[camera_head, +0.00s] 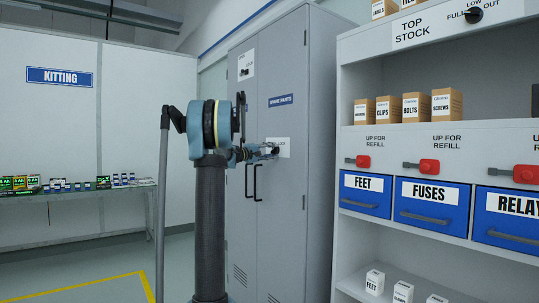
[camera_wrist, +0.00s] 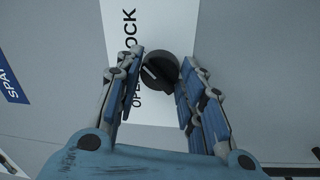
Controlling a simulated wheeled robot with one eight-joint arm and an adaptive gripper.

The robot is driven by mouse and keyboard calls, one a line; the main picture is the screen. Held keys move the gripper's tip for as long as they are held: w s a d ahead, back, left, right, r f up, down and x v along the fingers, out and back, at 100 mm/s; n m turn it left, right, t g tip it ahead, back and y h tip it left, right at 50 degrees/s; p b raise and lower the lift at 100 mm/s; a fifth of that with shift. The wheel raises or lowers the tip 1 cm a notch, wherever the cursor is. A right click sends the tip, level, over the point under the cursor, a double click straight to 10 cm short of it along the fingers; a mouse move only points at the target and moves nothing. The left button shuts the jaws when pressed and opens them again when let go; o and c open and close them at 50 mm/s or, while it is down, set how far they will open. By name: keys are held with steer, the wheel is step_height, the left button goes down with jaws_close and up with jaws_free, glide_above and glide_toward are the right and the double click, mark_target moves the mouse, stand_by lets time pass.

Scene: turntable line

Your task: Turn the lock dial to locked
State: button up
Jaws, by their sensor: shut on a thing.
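The lock dial (camera_wrist: 160,70) is a round black knob on a white plate (camera_wrist: 118,30) marked OPEN and LOCK, seen sideways in the wrist view. A pale mark on the knob points toward the lettering; I cannot tell exactly which word it lines up with. My gripper (camera_wrist: 163,58) has its blue-padded fingers on either side of the knob and is shut on it. In the head view my gripper (camera_head: 262,152) reaches the grey cabinet door, and its fingers mostly hide the dial in front of the white plate (camera_head: 285,144).
The grey cabinet (camera_head: 307,215) has two black handles (camera_head: 254,182) below the dial and another dial plate (camera_head: 246,66) higher up. A shelf unit (camera_head: 400,132) with blue drawers and red levers stands at right. A kitting table (camera_head: 100,188) stands at far left.

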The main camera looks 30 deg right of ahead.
steer(key=o, duration=1.1)
steer(key=shift+f, duration=0.2)
steer(key=shift+c, duration=0.2)
steer(key=shift+r, duration=0.1)
steer(key=shift+a, duration=0.3)
steer(key=a+f, duration=0.1)
steer(key=a, duration=1)
steer(key=shift+s+a, duration=0.15)
steer(key=shift+s, duration=0.25)
steer(key=shift+f, duration=0.1)
steer(key=s+a+f+n+y, duration=0.1)
steer(key=s+a+f+y, duration=0.8)
steer(key=s+a+f, duration=1)
steer(key=s+a+f+y, duration=1)
steer(key=s+a+f, duration=1)
steer(key=f, duration=0.5)
steer(key=shift+s+a+n+t, duration=0.3)
steer(key=shift+s+n+t, duration=0.1)
steer(key=shift+s, duration=0.5)
